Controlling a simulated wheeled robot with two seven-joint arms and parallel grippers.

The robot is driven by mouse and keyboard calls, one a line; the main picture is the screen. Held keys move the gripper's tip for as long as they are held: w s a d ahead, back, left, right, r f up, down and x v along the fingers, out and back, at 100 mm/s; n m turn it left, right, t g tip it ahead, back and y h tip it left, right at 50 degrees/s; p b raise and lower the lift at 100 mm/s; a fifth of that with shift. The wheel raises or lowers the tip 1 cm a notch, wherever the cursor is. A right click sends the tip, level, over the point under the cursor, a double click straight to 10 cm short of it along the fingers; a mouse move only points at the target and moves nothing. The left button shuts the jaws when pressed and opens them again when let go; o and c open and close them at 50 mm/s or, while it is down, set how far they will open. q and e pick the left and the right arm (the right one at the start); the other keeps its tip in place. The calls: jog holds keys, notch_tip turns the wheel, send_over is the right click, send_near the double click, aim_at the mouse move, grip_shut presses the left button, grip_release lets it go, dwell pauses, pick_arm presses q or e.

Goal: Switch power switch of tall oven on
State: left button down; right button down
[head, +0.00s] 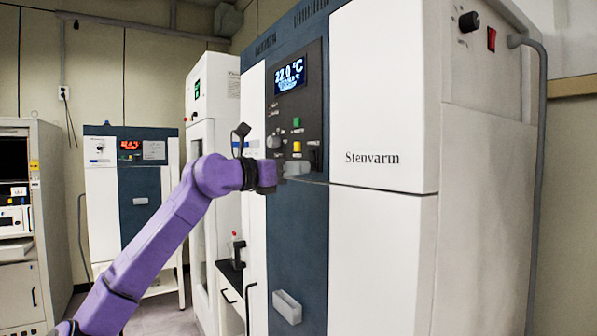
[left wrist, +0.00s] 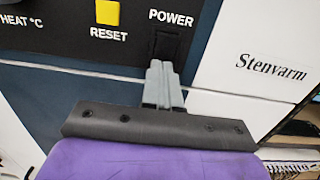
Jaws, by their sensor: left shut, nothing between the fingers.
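The tall oven (head: 383,90) is white and dark blue, marked Stenvarm, and fills the middle and right of the head view. Its display (head: 290,76) is lit and reads about 22.0 °C. In the left wrist view the black power switch (left wrist: 168,44) sits under the POWER label. My left gripper (head: 298,169) is at the lower part of the control panel. In the left wrist view its closed fingertips (left wrist: 160,66) overlap the switch's lower edge, with nothing between them. I cannot tell whether they touch it or which way the switch is set. My right gripper is out of view.
A yellow RESET button (left wrist: 107,13) is left of the switch, and a green button (head: 297,122) is higher on the panel. A black knob (head: 469,21) and a red switch (head: 491,39) are on the oven's side. A smaller unit (head: 140,185) stands behind at left.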

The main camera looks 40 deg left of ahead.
pick_arm(q)
jog(key=b+v, duration=0.3)
jog(key=v, duration=1)
jog(key=shift+b, duration=0.35)
jog(key=shift+s+a, duration=0.1)
jog(key=shift+s, duration=0.1)
